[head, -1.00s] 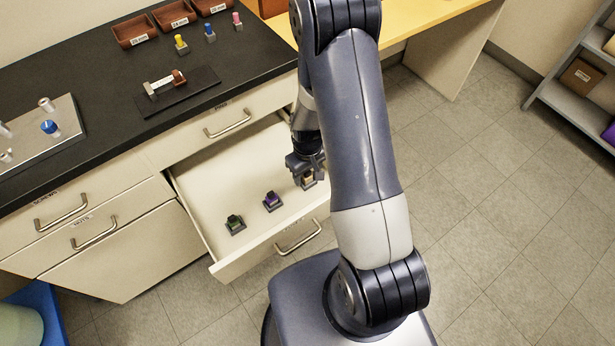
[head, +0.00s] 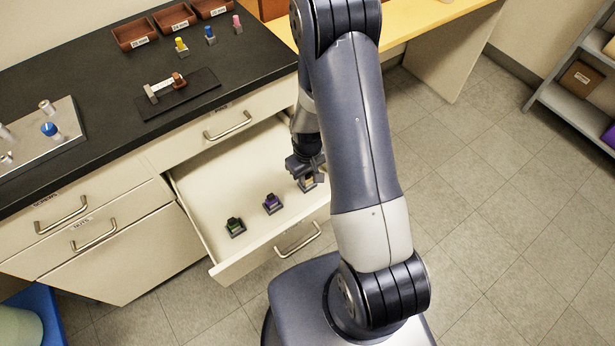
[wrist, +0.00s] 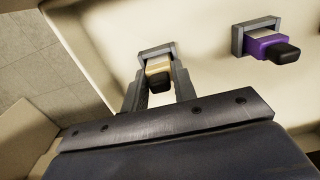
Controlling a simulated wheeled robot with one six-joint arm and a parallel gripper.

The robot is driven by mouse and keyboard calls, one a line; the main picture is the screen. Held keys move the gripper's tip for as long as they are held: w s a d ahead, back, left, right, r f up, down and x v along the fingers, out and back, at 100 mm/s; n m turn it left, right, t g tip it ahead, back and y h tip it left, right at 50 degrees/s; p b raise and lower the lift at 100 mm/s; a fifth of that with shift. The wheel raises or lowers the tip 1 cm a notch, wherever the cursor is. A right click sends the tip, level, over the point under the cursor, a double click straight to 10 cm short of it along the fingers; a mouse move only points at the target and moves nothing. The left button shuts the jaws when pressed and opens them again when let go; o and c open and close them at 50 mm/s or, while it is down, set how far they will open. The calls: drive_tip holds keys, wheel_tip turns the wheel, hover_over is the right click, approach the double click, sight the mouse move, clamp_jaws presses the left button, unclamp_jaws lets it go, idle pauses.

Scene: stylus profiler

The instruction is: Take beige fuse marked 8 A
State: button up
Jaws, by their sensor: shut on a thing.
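The beige fuse (wrist: 158,67) with a dark end shows between my gripper's fingers in the wrist view. It is at a grey holder (wrist: 157,49) in the open drawer, and I cannot tell whether it is still seated there. My gripper (wrist: 158,88) is shut on it. In the head view my gripper (head: 307,178) is low over the right part of the drawer, with a bit of the beige fuse (head: 308,185) below it. The 8 A marking cannot be read.
A purple fuse (head: 271,202) and a green fuse (head: 235,225) stand in holders to the left in the same open drawer (head: 200,190). The drawer's front wall and handle (head: 298,240) lie close by. The black worktop (head: 90,70) is above.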

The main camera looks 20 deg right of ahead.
wheel_tip(320, 180, up, 10)
idle(0.6)
drive_tip(key=o, duration=0.4)
clamp_jaws()
